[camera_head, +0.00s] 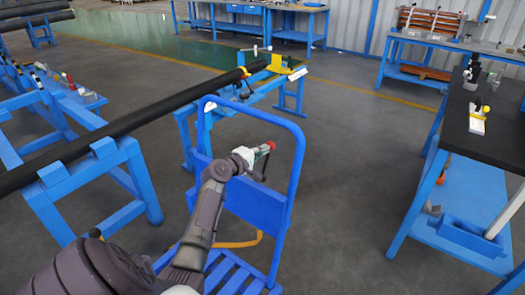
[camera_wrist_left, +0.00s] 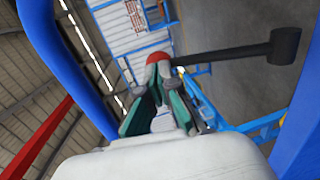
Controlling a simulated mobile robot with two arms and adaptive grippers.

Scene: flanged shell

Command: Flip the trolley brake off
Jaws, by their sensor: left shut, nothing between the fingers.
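The blue trolley (camera_head: 287,205) stands in the middle of the head view, with a tall tube handle, a blue panel and a slatted deck. My left gripper (camera_head: 264,152) is shut and empty inside the handle frame, above the panel. In the left wrist view the shut fingers (camera_wrist_left: 160,85) point at a rounded red tip (camera_wrist_left: 158,57), right at their ends; I cannot tell whether they touch. A dark bar with a block end (camera_wrist_left: 285,46) runs right from beside this tip. Whether these parts are the brake is unclear. My right gripper is not in view.
A long black pipe (camera_head: 130,122) lies on blue stands at the left, reaching behind the trolley. A dark-topped workbench (camera_head: 490,143) stands at the right, with small items on it. The floor (camera_head: 340,190) between trolley and workbench is clear.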

